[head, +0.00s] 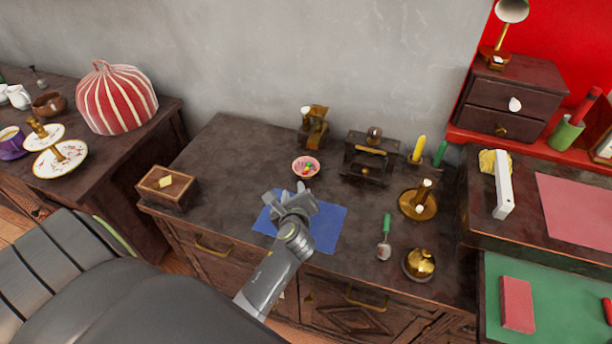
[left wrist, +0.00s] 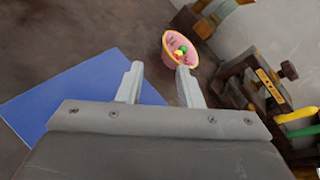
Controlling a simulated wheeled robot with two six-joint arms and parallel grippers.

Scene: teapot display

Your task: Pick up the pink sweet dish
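The pink sweet dish (head: 306,167) is a small round bowl with colourful sweets inside. It stands upright on the dark wooden cabinet top, just behind a blue mat. My left gripper (head: 291,190) is over the blue mat, a little in front of the dish. In the left wrist view the dish (left wrist: 180,47) is beyond the fingertips, slightly to the right of the gap. The left gripper (left wrist: 158,75) has its two fingers apart with nothing between them. My right gripper is in neither view.
The blue mat (head: 328,228) lies under the left gripper. A brass-and-wood grinder (head: 313,126) stands behind the dish and a dark wooden stand (head: 368,158) to its right. A wooden box (head: 167,187) is at the left.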

